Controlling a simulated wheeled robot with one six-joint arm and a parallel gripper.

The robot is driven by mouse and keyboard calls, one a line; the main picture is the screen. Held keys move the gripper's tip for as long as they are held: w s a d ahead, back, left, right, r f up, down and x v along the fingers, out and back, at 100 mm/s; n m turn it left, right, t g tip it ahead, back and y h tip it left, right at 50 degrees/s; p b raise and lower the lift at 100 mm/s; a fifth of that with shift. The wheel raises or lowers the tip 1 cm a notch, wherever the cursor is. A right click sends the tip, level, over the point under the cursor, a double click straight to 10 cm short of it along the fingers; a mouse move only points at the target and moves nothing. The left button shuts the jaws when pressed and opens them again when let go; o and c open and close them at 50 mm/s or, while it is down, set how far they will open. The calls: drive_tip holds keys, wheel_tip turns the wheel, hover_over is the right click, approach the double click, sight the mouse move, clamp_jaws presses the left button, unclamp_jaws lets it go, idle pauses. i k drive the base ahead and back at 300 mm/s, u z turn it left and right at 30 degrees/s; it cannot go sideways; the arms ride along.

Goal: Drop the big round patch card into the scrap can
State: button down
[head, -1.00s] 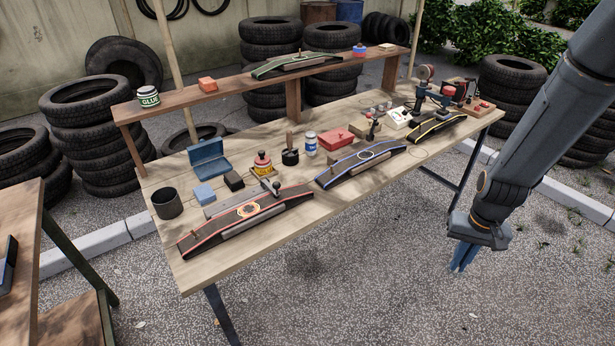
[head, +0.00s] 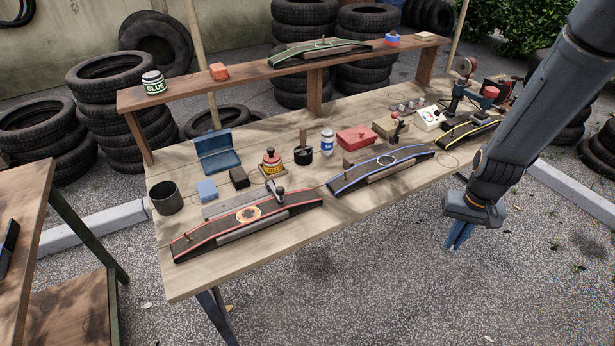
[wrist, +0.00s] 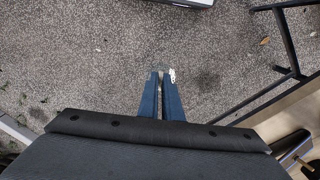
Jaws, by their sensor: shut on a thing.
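My gripper (head: 457,240) hangs fingers-down in front of the bench's right part, over the gravel. In the wrist view, the two blue fingers (wrist: 161,75) are closed together on a thin card. A small pale, dotted part of this patch card (wrist: 172,76) shows at the fingertips; most of it is hidden, so I cannot make out its patches. The scrap can (head: 165,198) looks to be the dark, open-topped cylinder upright at the bench's left end, well left of my gripper. Its inside is too dark to make out.
The wooden bench (head: 190,283) holds red-, blue- and yellow-edged strip stands, a blue open box (head: 217,152), a red box (head: 357,136) and tools. A raised shelf (head: 200,95) runs behind. Another table (head: 22,200) stands at left. Gravel in front is clear.

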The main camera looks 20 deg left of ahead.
sight(170, 200)
drive_tip(key=u, duration=1.5)
